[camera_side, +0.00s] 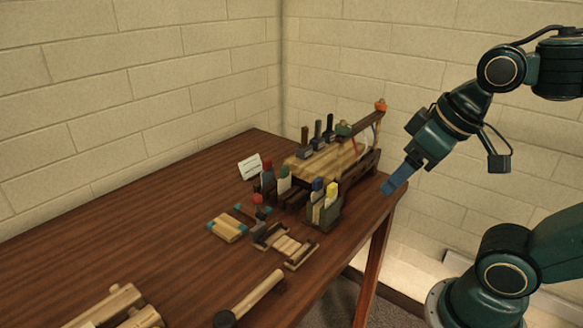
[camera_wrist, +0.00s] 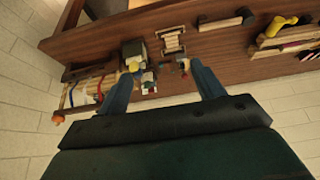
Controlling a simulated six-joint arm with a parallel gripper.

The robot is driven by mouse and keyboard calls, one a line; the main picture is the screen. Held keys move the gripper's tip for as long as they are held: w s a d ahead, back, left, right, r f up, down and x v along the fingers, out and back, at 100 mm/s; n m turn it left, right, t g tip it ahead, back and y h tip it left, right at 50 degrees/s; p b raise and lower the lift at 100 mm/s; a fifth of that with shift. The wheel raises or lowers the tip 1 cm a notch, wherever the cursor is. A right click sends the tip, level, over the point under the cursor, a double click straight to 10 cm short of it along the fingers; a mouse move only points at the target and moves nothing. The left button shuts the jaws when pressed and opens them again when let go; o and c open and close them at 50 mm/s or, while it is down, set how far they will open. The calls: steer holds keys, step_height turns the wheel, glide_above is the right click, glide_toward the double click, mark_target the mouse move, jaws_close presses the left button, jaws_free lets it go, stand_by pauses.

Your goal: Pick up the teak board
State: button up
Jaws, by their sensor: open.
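I cannot tell for sure which piece is the teak board. One candidate is the light wooden slab (camera_side: 318,168) in the long dark frame at the table's far right. Others are a small pale block with teal ends (camera_side: 228,229) and a slatted pale piece between dark end bars (camera_side: 287,246), which also shows in the wrist view (camera_wrist: 172,41). My gripper (camera_side: 393,186) hangs just off the table's right edge, pointing down and left. In the wrist view my gripper (camera_wrist: 163,84) has its blue fingers wide apart with nothing held.
Dark holders with coloured bottles (camera_side: 323,208) stand near the right edge. A raised bar with an orange knob (camera_side: 380,105) rises over the long frame. A mallet-like tool (camera_side: 250,298) and pale wooden pieces (camera_side: 115,305) lie in front. The table's left (camera_side: 130,220) is clear.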

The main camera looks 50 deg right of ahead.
steer(key=w+r+g, duration=0.1)
steer(key=w+r, duration=0.1)
steer(key=w, duration=0.7)
steer(key=g, duration=0.3)
glide_above(253, 208)
steer(key=s, duration=0.1)
steer(key=shift+f, duration=11.15)
steer(key=shift+f, duration=0.15)
steer(key=shift+w+f, duration=0.25)
steer(key=shift+f, duration=1)
steer(key=shift+w+f, duration=0.25)
steer(key=shift+f, duration=1)
